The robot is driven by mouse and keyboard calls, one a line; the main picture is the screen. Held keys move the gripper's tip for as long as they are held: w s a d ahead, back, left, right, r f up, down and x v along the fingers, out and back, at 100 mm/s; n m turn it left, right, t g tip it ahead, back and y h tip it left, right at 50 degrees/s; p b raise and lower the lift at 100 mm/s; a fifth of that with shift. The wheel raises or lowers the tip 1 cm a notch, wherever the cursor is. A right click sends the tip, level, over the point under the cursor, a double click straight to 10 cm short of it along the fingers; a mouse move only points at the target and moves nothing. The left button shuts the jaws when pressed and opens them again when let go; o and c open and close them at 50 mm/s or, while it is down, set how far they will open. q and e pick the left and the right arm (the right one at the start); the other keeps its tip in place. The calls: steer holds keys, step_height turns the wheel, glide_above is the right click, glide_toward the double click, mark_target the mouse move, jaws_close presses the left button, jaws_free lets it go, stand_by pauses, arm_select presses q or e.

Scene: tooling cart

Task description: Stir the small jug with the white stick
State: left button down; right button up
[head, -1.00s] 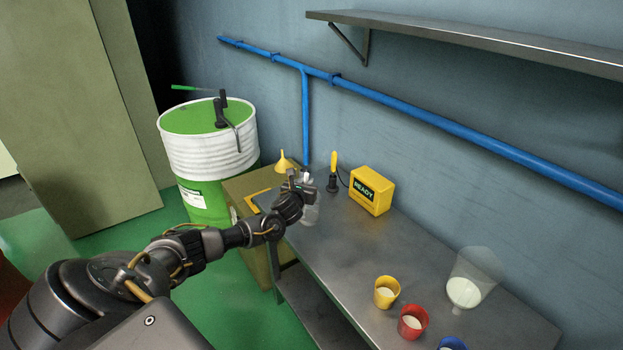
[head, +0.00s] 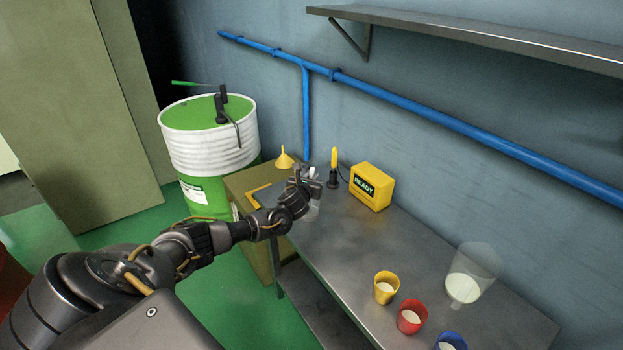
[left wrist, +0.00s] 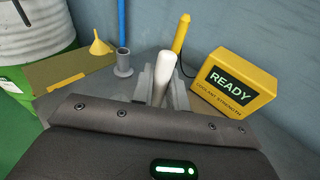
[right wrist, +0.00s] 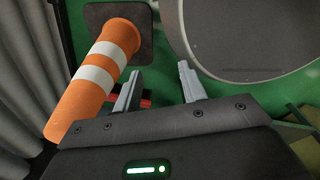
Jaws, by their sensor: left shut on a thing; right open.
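My left gripper (head: 309,180) is over the far left part of the metal bench, shut on the white stick (left wrist: 163,72). The stick's pale upper end rises between the fingers in the left wrist view; its lower end is hidden there. A small see-through vessel (head: 313,212), probably the small jug, shows just below the gripper in the head view. It is partly covered by the gripper, and I cannot tell whether the stick is inside it. My right gripper (right wrist: 160,85) is open and empty, away from the bench, above the green floor.
A yellow READY box (head: 371,187) and a yellow-handled tool (head: 334,165) stand behind. Yellow (head: 386,289), red (head: 411,318) and blue (head: 451,342) cups and a larger clear vessel (head: 484,259) are at the right. An orange cone (right wrist: 95,80) is near my right gripper.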

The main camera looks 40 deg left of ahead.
arm_select(q)
steer(key=shift+w+r+p, duration=0.1)
steer(key=shift+r+p, duration=0.4)
steer(key=shift+r, duration=0.3)
steer(key=r+p, duration=0.2)
steer(key=w+r+p, duration=0.1)
steer(key=r+p, duration=0.1)
steer(key=r, duration=0.1)
steer(key=shift+w+a+r, duration=0.1)
steer(key=shift+a+r, duration=0.05)
steer(key=shift+r, duration=0.15)
steer(key=r, duration=0.1)
steer(key=r+p, duration=0.2)
steer(key=shift+w+a+r, duration=0.1)
steer(key=shift+w+r, duration=0.25)
steer(key=shift+r, duration=0.05)
step_height(320, 180, up, 5)
steer(key=p, duration=0.4)
steer(key=shift+p, duration=0.3)
